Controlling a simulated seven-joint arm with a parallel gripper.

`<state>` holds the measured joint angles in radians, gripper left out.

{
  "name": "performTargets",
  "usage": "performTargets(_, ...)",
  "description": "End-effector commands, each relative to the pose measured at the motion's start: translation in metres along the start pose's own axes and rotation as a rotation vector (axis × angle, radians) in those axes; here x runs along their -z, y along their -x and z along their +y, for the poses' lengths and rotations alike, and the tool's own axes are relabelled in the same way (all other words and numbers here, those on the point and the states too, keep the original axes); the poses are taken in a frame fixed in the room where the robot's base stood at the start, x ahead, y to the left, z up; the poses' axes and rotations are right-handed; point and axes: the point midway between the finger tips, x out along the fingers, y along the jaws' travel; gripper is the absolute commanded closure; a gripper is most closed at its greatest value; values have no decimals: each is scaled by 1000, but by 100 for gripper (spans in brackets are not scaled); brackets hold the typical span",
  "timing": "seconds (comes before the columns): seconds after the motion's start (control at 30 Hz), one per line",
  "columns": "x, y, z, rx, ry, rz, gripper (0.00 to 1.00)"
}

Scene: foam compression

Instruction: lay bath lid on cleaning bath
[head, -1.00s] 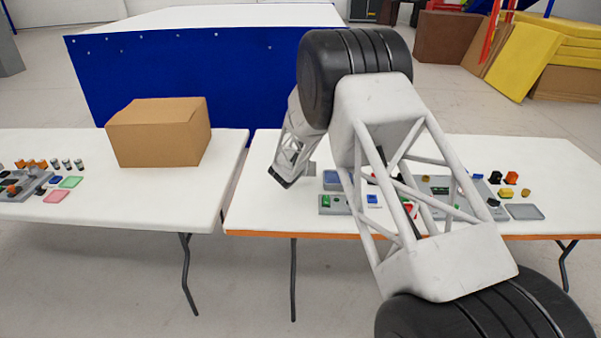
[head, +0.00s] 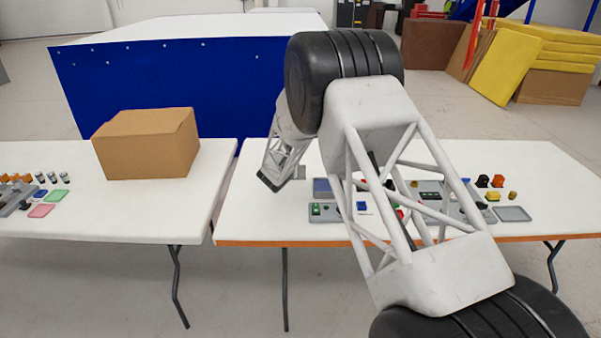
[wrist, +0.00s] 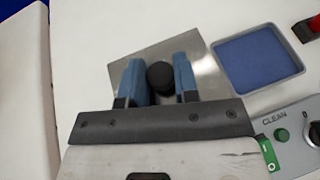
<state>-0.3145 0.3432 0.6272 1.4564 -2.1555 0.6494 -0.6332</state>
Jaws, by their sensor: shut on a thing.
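The bath lid (wrist: 207,72) is a thin square grey metal plate with a round black knob (wrist: 160,76) on top. My gripper (wrist: 158,80) is shut on the knob, with one blue finger on each side of it. The cleaning bath (wrist: 258,60) is a square blue basin with a grey rim, just right of the lid in the wrist view. The lid's right corner comes close to the bath's left rim but does not cover the opening. In the head view the bath (head: 321,187) shows right of my gripper (head: 268,182). The gap between lid and table is hard to judge.
A grey control box (wrist: 292,135) marked CLEAN, with a green button and a dial, stands near the bath. A red item (wrist: 306,29) lies beyond it. Several small parts fill the right table (head: 245,220); its left end is clear. A cardboard box (head: 148,145) stands on the left table.

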Motion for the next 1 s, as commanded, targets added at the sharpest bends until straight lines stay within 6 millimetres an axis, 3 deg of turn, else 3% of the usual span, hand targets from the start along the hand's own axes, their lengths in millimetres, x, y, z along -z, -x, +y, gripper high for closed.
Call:
performTargets(0.17,-1,4,-11,1,0,-3,100)
performTargets(0.37,2,14,-37,4,1,-4,100)
performTargets(1.0,26,71,-159,5,1,-6,100)
